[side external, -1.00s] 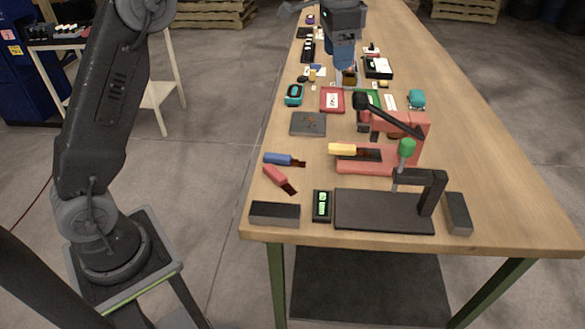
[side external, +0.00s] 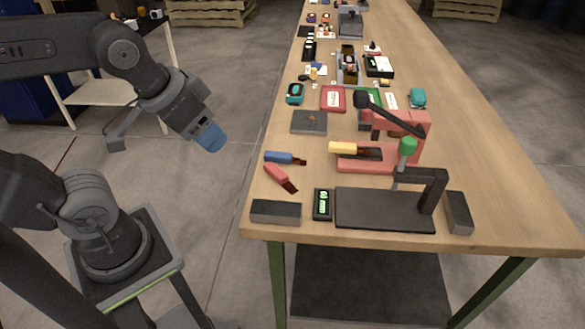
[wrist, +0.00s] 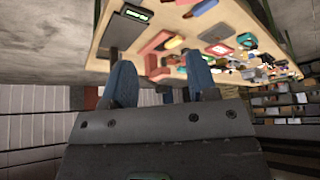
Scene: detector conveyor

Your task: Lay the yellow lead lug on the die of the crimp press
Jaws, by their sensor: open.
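The yellow lead lug (side external: 343,147) lies on the red crimp press (side external: 365,168) in the side view, across the dark die, with its yellow end sticking out to the left. The exact seating of its darker end is hard to see. A yellow piece (wrist: 175,43), likely this lug, shows in the wrist view. My gripper (side external: 210,138) hangs over the floor left of the table, well apart from the lug and press. Its blue fingers are apart and empty in the wrist view (wrist: 162,82).
A blue lug (side external: 279,157) and a red lug (side external: 276,175) lie on the table left of the press. A small display (side external: 322,204) and a dark block (side external: 275,212) sit near the front edge.

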